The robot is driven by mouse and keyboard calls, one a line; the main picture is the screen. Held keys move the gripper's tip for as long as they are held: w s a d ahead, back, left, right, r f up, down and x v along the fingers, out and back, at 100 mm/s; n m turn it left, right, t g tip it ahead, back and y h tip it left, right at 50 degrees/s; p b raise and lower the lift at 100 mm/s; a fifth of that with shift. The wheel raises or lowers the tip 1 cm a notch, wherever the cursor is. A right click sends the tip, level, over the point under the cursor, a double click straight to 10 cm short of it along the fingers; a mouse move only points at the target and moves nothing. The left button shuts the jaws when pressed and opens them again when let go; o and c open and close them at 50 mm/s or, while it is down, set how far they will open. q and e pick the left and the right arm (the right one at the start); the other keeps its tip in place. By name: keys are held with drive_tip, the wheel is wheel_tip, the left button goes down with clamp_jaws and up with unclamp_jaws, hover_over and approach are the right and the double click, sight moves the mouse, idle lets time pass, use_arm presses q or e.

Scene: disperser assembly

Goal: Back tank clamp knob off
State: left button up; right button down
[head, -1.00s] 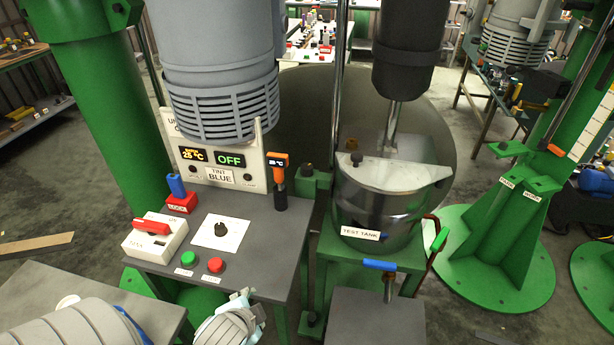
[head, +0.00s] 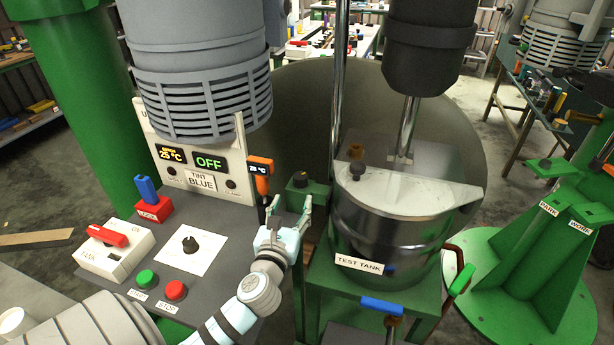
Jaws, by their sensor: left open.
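The steel tank (head: 375,235), labelled TEST TANK, stands on a green stand right of the console. A small green clamp block (head: 299,197) sits at the tank's left side, with a dark round knob (head: 300,179) on top. My left gripper (head: 291,205) is open and empty, pointing up and away just in front of that block. Its fingertips look close below the knob, but I cannot tell whether they touch anything. My right gripper is not in view.
The tank lid (head: 415,193) carries another dark knob (head: 358,171). An orange-topped thermometer (head: 260,172) stands just left of the gripper. A blue handle (head: 382,306) sits in front.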

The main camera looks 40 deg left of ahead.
sight(299, 181)
use_arm(q)
drive_tip(key=b+x, duration=0.1)
drive_tip(key=x, duration=1)
drive_tip(key=shift+s+a, duration=0.1)
drive_tip(key=shift+a, duration=0.05)
drive_tip(key=shift+w+a, duration=0.15)
drive_tip(key=shift+w, duration=0.05)
drive_tip(key=shift+r, duration=0.1)
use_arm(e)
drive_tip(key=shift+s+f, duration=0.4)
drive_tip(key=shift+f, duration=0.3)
use_arm(q)
drive_tip(key=shift+w, duration=0.1)
drive_tip(key=shift+c, duration=0.4)
